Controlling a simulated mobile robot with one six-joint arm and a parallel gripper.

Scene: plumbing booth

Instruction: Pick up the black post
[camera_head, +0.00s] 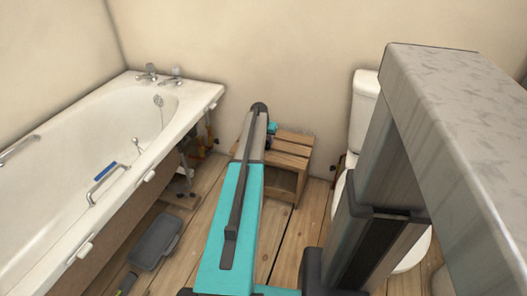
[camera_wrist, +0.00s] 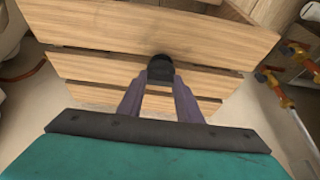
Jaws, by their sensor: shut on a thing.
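The black post (camera_wrist: 160,68) shows in the wrist view as a short dark piece with a rounded top, over the slatted wooden crate (camera_wrist: 110,78). My gripper (camera_wrist: 160,84) has its two purple fingers shut on the post, one on each side. I cannot tell whether the post touches the slats or is clear of them. In the head view the crate (camera_head: 291,150) stands against the back wall, and my arm hides most of the gripper and the post.
A white bathtub (camera_head: 95,165) runs along the left, with pipes under its open side. A toilet (camera_head: 365,105) stands right of the crate. A grey case (camera_head: 155,240) lies on the wooden floor by the tub. Orange-fitted pipes (camera_wrist: 275,85) show right of the crate in the wrist view.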

